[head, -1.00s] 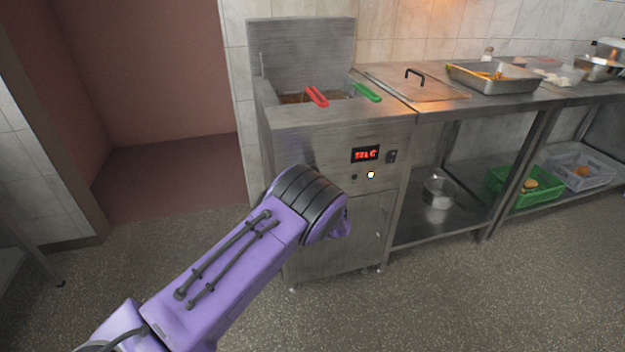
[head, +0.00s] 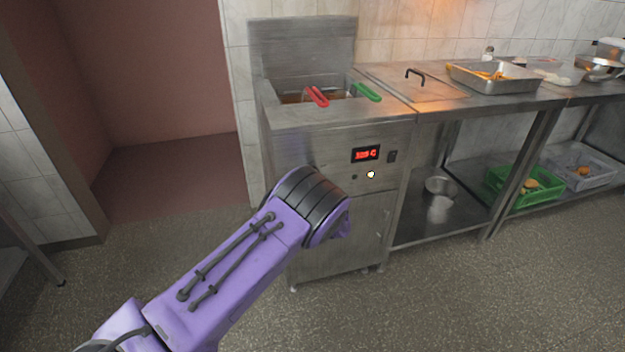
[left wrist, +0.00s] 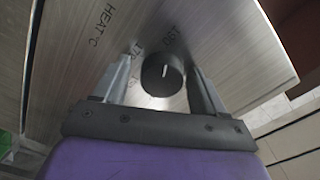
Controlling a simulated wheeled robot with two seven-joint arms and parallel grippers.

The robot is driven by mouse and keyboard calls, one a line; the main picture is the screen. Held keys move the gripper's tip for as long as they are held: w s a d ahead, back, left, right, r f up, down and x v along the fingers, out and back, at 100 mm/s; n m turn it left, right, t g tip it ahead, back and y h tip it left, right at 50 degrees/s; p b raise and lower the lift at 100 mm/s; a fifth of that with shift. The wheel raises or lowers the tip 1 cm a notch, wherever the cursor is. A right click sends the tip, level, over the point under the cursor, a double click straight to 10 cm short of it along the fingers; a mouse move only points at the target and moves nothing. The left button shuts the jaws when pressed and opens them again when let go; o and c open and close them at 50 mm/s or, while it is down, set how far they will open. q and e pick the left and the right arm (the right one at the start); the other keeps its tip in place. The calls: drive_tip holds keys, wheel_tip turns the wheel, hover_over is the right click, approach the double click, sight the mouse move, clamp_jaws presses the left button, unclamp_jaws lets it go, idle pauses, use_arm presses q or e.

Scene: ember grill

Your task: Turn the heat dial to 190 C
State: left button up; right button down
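The heat dial (left wrist: 162,75) is a round black knob with a white mark, in the left wrist view. Its mark points up in the picture, between partly hidden printed numbers. The lettering "HEAT C" (left wrist: 101,25) is on the steel panel beside it. My left gripper (left wrist: 159,60) is open, one finger on each side of the dial, with a visible gap to it. In the head view my own arm hides the dial and the left gripper. The red display (head: 366,154) on the fryer (head: 340,130) is lit, its digits too small to read surely. My right gripper is not in view.
A dark switch (head: 392,156) and a lit lamp (head: 371,174) sit by the display. Red (head: 317,97) and green (head: 367,92) basket handles stick out above the fryer. A steel counter (head: 480,108) adjoins on the right. The floor in front is clear.

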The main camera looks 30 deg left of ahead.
use_arm(q)
drive_tip(key=shift+r, duration=0.1)
drive_tip(key=v, duration=1)
drive_tip(key=shift+d, duration=0.15)
drive_tip(key=shift+s, duration=0.1)
drive_tip(key=s+f+n+g+h+p, duration=0.25)
drive_tip(key=s+f+n+h, duration=0.35)
drive_tip(key=s+f, duration=0.7)
drive_tip(key=s+d+f+n+g+h+p, duration=0.1)
drive_tip(key=s+d+g+h+p, duration=0.1)
drive_tip(key=s, duration=1.1)
drive_tip(key=s+d+f+n+g+h+p, duration=0.2)
drive_tip(key=s+g, duration=0.2)
drive_tip(key=s, duration=1)
drive_tip(key=shift+d+f+p, duration=0.2)
drive_tip(key=shift+p, duration=0.2)
